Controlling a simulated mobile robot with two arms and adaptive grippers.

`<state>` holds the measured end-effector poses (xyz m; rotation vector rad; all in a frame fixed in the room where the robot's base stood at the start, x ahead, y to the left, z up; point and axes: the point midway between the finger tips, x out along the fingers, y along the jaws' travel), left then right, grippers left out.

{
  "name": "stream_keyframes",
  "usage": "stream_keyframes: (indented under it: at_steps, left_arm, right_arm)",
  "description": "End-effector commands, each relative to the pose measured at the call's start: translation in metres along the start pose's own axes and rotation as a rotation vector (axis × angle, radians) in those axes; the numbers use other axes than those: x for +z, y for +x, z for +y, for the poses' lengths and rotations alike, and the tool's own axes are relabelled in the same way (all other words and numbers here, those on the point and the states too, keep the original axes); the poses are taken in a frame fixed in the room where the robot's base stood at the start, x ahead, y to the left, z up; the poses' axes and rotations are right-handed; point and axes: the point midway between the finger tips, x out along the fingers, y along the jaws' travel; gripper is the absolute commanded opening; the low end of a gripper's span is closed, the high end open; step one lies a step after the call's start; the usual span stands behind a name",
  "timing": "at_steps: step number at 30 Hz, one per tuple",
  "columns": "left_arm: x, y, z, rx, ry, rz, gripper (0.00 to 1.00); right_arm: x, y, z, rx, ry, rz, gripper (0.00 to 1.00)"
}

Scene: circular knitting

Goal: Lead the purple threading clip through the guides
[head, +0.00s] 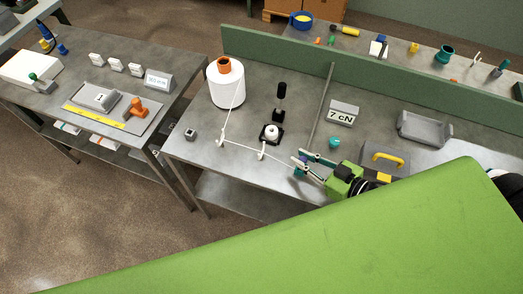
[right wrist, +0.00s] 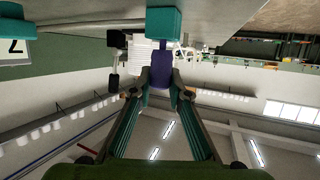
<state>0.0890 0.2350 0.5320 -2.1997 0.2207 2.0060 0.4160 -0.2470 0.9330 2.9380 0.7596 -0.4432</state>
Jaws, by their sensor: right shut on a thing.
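My right gripper (head: 307,165) comes in from the right over the front edge of the middle table. It is shut on the purple threading clip (right wrist: 161,73), which sits between the fingertips in the right wrist view; in the head view the clip shows only as a small purple patch. White yarn runs from the cone (head: 226,91) with an orange top down to a first small guide (head: 222,143), on to a second guide (head: 262,154), then to the clip. A black-based device (head: 271,133) with a white round part stands just behind the second guide. My left gripper is not in view.
A thin upright rod (head: 322,107), a "7 cN" sign (head: 343,113), a teal knob (head: 334,143), a grey block with a yellow handle (head: 385,161) and a grey cradle (head: 424,129) stand near my right gripper. A green partition (head: 380,75) runs behind.

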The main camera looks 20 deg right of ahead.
Motion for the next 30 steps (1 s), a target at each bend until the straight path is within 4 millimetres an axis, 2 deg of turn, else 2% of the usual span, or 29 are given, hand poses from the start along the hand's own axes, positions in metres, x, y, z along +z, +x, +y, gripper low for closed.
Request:
stream_keyframes:
  at_steps: [8, 9, 11, 23, 26, 30]
  left_arm:
    - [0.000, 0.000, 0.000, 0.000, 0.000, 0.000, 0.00]
    - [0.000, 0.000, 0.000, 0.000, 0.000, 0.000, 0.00]
    - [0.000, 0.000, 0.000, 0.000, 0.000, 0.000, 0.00]
    - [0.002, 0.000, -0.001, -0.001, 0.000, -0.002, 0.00]
    - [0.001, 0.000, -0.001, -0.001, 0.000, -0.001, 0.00]
    - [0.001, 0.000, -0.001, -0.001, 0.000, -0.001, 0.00]
  right_arm:
    - [0.002, 0.000, 0.000, 0.000, 0.000, 0.000, 0.01]
    - [0.002, 0.000, 0.000, 0.000, 0.000, 0.000, 0.25]
    - [0.002, 0.000, 0.000, 0.000, 0.000, 0.000, 0.36]
    - [0.002, -0.003, 0.000, 0.000, 0.001, -0.002, 0.36]
    - [0.003, -0.012, 0.000, 0.001, 0.001, -0.004, 0.36]
    - [0.004, -0.034, -0.001, -0.001, 0.002, -0.006, 0.36]
